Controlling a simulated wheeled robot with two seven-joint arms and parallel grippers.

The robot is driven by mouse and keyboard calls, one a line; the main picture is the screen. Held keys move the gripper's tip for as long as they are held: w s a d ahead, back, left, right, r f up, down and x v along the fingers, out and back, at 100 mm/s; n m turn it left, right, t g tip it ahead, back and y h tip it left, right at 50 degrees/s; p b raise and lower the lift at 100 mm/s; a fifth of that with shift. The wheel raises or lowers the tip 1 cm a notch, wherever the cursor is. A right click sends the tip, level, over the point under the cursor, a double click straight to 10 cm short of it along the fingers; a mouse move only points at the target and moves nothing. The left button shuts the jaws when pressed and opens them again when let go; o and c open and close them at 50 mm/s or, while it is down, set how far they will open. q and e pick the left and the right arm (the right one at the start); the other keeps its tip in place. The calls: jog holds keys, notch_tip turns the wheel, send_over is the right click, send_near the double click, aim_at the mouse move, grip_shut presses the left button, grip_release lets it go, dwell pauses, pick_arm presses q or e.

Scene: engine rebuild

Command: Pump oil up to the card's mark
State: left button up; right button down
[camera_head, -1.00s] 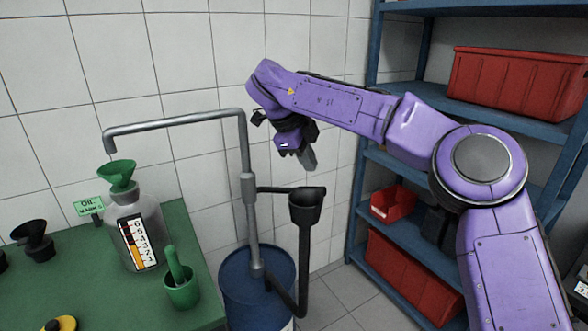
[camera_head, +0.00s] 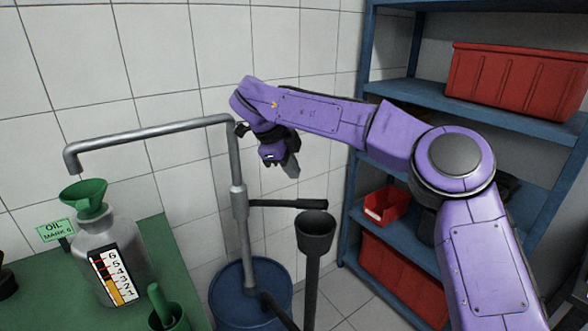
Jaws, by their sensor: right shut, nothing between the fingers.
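The clear oil bottle (camera_head: 130,262) stands on the green bench with a green funnel (camera_head: 84,196) in its neck. Its numbered gauge (camera_head: 112,275) shows an orange column in the lower part, up to around 3. The small green card (camera_head: 55,230) beside it reads OIL and MARK; its number is too small to read surely. The pump's grey spout pipe (camera_head: 150,134) ends above the funnel. The black pump lever (camera_head: 285,204) sticks out to the right from the riser pipe. My right gripper (camera_head: 292,171) is shut and empty, above the lever and apart from it. My left gripper is out of view.
The pump rises from a blue drum (camera_head: 228,296). A dark cup (camera_head: 316,234) on a post stands below the lever's end. A green mortar and pestle (camera_head: 168,318) is at the bench edge. Blue shelving (camera_head: 520,128) with red bins (camera_head: 515,80) fills the right.

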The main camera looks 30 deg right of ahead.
aim_at(312, 201)
jog(key=p+x, duration=0.1)
jog(key=x, duration=0.9)
jog(key=shift+s+d+f, duration=0.1)
jog(key=shift+s+d, duration=0.05)
jog(key=shift+d, duration=0.05)
jog(key=shift+s, duration=0.1)
